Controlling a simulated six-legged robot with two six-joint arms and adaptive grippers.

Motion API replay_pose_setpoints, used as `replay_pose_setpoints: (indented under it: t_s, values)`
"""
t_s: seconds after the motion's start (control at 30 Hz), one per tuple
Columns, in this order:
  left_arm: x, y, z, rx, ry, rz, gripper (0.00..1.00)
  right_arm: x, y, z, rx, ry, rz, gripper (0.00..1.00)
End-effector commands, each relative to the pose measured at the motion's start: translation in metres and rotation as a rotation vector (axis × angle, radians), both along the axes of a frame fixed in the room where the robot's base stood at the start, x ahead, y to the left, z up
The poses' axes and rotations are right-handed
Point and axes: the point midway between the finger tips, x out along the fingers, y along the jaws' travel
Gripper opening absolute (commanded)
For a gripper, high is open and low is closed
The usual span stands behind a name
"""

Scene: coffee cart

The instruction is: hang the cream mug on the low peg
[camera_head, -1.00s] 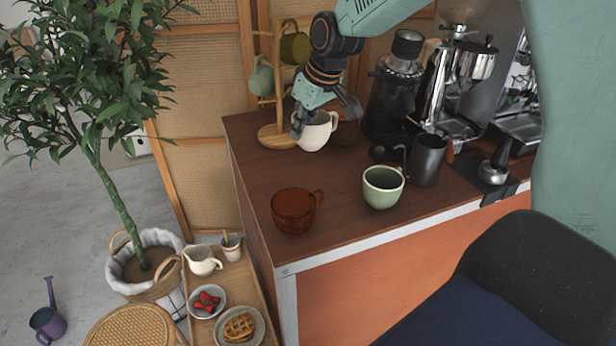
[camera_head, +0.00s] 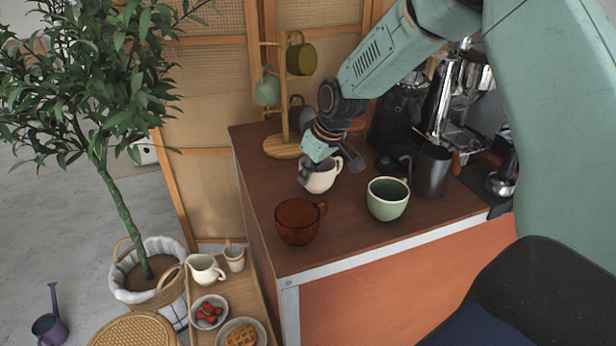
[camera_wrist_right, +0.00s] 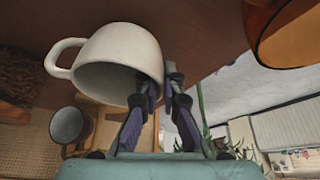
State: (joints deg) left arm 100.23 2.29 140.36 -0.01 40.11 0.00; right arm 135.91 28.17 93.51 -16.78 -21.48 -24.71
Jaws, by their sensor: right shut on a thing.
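The cream mug (camera_head: 322,180) is over the brown counter, behind the amber cup, with its handle to the right in the head view. My right gripper (camera_head: 312,165) is shut on its rim. In the right wrist view the fingertips (camera_wrist_right: 166,88) pinch the wall of the cream mug (camera_wrist_right: 120,50), on the side away from the handle. I cannot tell if the mug touches the counter. The wooden mug tree (camera_head: 283,110) stands behind and left of it, holding an olive mug (camera_head: 301,58) and a pale green mug (camera_head: 267,90). Its low peg is not clear. My left gripper is out of view.
An amber cup (camera_head: 297,222) and a green cup (camera_head: 386,200) stand in front on the counter. A dark pitcher (camera_head: 432,170) and coffee machines are to the right. A low cart with a creamer (camera_head: 204,268) and plates stands left of the counter, near a potted tree (camera_head: 120,200).

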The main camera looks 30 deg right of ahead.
Motion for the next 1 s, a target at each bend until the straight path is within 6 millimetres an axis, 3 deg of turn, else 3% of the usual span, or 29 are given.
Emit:
replay_pose_setpoints:
  t_s: [0.37,0.4,0.67,1.0]
  values:
    - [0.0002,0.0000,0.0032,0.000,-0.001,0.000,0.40,0.0011,-0.0005,-0.0067,-0.002,-0.005,0.001,0.00]
    - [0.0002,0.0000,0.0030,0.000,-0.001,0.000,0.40,0.0004,-0.0003,-0.0079,-0.002,-0.003,0.000,0.07]
    - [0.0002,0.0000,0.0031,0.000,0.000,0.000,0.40,0.0005,-0.0003,-0.0074,-0.001,-0.003,0.000,0.29]
    - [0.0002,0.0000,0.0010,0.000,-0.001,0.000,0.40,0.0005,-0.0004,-0.0086,-0.001,-0.003,0.000,0.29]
